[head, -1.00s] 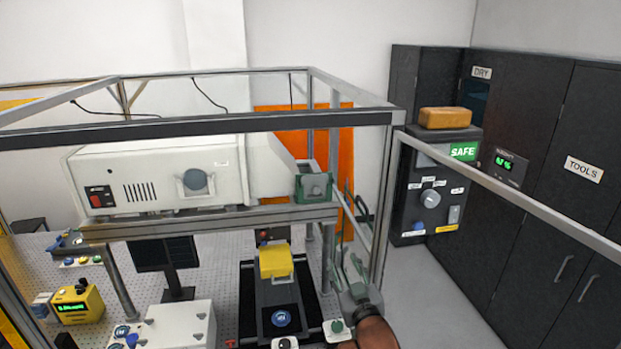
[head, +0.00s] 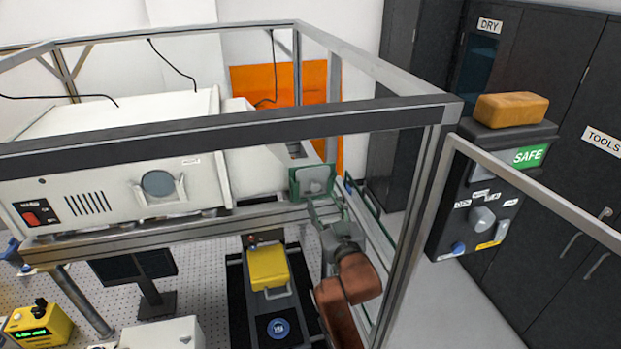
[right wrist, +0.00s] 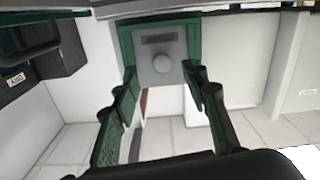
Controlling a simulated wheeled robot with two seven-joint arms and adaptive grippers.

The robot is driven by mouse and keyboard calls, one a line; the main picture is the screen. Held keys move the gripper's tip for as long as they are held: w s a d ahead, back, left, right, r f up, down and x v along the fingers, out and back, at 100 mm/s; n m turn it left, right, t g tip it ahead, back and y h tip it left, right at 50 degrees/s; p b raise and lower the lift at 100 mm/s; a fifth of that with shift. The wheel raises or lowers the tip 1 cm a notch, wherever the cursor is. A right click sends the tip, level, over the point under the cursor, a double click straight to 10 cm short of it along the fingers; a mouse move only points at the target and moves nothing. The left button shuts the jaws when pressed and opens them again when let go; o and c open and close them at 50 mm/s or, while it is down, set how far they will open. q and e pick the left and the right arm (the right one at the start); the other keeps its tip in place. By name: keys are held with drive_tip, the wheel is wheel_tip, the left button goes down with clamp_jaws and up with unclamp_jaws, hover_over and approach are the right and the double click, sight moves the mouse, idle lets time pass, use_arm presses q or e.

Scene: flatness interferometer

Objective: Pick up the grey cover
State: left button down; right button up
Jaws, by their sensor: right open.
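The grey cover (head: 314,180) is a square plate in a green frame (head: 294,187) at the right end of the white instrument. In the right wrist view the grey cover (right wrist: 160,68) shows a round knob and a dark slot. My right gripper (head: 322,215) is just below and in front of the cover in the head view. In the right wrist view my right gripper (right wrist: 163,90) is open, its green-padded fingers to either side, with the knob between and beyond them. Nothing is held. Whether the fingertips touch the frame I cannot tell. My left gripper is not in view.
A metal frame post (head: 420,210) and top beam (head: 200,130) stand close around my right arm. A yellow block (head: 268,268) sits on the dark stage below. A black control box (head: 480,205) with an orange block (head: 511,109) stands at the right.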

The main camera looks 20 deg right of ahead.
sight(316, 189)
drive_tip(key=shift+w+r+p, duration=0.1)
drive_tip(key=shift+w+p, duration=0.3)
drive_tip(key=shift+w, duration=0.45)
drive_tip(key=shift+w+p, duration=0.45)
drive_tip(key=shift+w, duration=0.35)
drive_tip(key=w+p, duration=0.1)
drive_tip(key=w, duration=0.2)
drive_tip(key=shift+a, duration=0.15)
drive_tip(key=shift+w, duration=0.1)
drive_tip(key=shift+c, duration=0.6)
drive_tip(key=c, duration=0.9)
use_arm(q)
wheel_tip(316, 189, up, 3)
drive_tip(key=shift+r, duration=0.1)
use_arm(e)
clamp_jaws()
